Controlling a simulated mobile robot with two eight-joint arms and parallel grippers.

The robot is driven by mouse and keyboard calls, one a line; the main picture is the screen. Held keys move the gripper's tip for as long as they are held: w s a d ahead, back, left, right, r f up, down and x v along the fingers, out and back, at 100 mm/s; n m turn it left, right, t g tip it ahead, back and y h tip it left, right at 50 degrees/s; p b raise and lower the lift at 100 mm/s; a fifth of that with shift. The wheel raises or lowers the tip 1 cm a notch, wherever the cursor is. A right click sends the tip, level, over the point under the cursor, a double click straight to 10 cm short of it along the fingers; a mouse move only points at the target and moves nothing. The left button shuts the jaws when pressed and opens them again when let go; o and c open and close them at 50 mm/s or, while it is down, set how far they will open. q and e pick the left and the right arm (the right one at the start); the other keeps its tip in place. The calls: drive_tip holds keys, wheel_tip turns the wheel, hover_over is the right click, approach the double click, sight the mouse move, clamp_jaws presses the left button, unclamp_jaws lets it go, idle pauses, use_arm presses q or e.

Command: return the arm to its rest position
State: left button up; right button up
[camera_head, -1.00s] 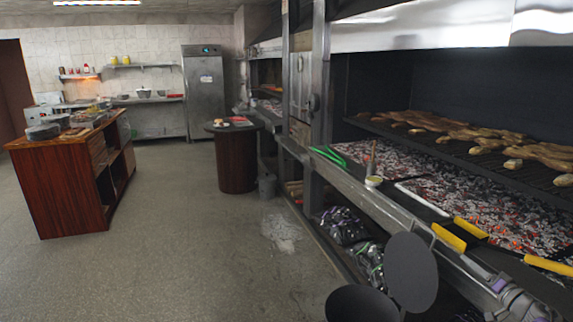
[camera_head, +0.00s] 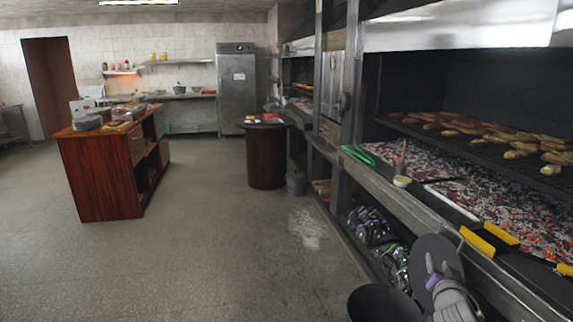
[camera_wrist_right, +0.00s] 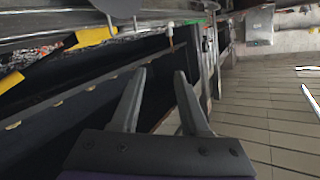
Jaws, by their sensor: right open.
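My right gripper (camera_head: 433,262) is low at the right of the head view, in front of a dark round disc. In the right wrist view its two grey fingers (camera_wrist_right: 160,72) stand apart with nothing between them. It is outside the grill's front edge and below the ledge. Part of my right arm (camera_head: 456,302) shows behind it at the bottom edge. My left gripper is in neither view.
A dark round bin (camera_head: 385,305) stands below. A wooden counter (camera_head: 100,180) is at left. The floor (camera_head: 220,245) between is clear.

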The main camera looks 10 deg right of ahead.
drive_tip(key=s+a+f+n+g+y, duration=0.3)
drive_tip(key=s+a+f, duration=0.3)
drive_tip(key=s+a, duration=0.45)
drive_tip(key=s+a+f+n+g+y+p, duration=0.1)
drive_tip(key=s+a+f+n+g+y, duration=0.15)
drive_tip(key=s+a+f, duration=0.6)
drive_tip(key=s+a+f+n+g+y, duration=0.2)
drive_tip(key=s+a+f+n+g, duration=0.2)
drive_tip(key=s+a, duration=0.8)
use_arm(q)
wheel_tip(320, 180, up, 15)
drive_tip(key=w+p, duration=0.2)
drive_tip(key=p, duration=1)
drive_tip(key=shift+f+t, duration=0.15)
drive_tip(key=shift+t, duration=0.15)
use_arm(e)
wheel_tip(320, 180, up, 14)
drive_tip(key=w+d, duration=0.1)
drive_tip(key=shift+w+d+f+t, duration=0.15)
drive_tip(key=shift+w+f+t, duration=0.1)
drive_tip(key=shift+w+t, duration=0.15)
